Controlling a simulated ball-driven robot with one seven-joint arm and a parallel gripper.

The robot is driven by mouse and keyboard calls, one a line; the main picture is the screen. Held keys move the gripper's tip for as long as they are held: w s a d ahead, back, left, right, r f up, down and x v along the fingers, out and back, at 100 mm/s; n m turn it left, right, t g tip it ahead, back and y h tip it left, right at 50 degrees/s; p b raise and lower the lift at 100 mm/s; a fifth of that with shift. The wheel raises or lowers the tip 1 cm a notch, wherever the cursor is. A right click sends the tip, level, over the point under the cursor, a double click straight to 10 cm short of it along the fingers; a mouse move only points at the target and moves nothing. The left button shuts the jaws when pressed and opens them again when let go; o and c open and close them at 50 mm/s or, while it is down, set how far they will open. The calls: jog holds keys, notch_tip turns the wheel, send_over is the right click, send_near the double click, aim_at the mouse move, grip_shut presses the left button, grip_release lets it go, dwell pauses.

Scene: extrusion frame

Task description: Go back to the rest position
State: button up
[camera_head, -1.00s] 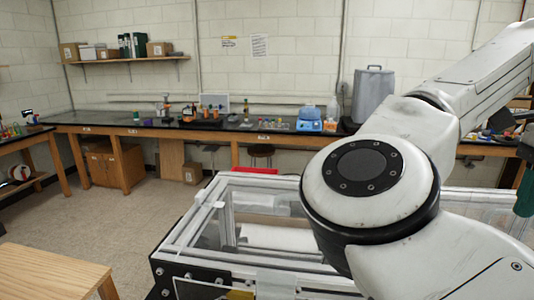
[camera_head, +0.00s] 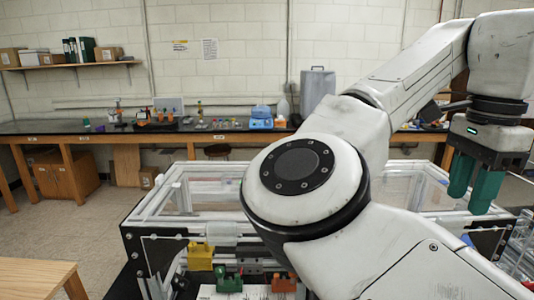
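My gripper (camera_head: 472,195) hangs at the right, fingers pointing down. Its two green fingers are apart with a gap between them, and nothing shows in the gap. It is in front of the right part of the extrusion frame (camera_head: 150,212), a pale box-like frame with clear panels. I cannot tell its exact height above the frame. My white arm crosses the middle and right of the view and hides much of the frame.
Yellow (camera_head: 200,257), green (camera_head: 230,284) and orange (camera_head: 284,283) pieces are at the frame's near side. A wooden table (camera_head: 38,277) stands at lower left. A long black-topped bench (camera_head: 70,127) lines the back wall. The floor (camera_head: 110,205) at left is open.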

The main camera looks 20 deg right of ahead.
jog(key=d+f+n+h, duration=0.2)
jog(key=d+f+h, duration=0.1)
jog(key=f, duration=0.4)
jog(key=d+f+n+h, duration=0.2)
jog(key=d+f+h, duration=0.15)
jog(key=f, duration=0.45)
jog(key=s+a+f+n, duration=0.2)
jog(key=f+n, duration=0.1)
jog(key=f, duration=0.4)
jog(key=s+a+f+n+t+y, duration=0.1)
jog(key=s+a+f+n, duration=0.1)
jog(key=f+n, duration=0.2)
jog(key=s+a+f+n+t, duration=0.1)
jog(key=f+n, duration=0.3)
jog(key=f, duration=0.6)
jog(key=shift+s+a+f+y, duration=0.25)
jog(key=shift+s+a+f, duration=0.1)
jog(key=shift+s+a, duration=0.25)
jog(key=s+a+f+n+g+y+b, duration=0.1)
jog(key=s+a+f+n+y+b, duration=0.3)
jog(key=s+a+f, duration=0.9)
notch_tip(320, 180, down, 3)
jog(key=shift+s+a+n+y, duration=0.3)
jog(key=shift+n+y, duration=0.2)
jog(key=shift+n, duration=0.3)
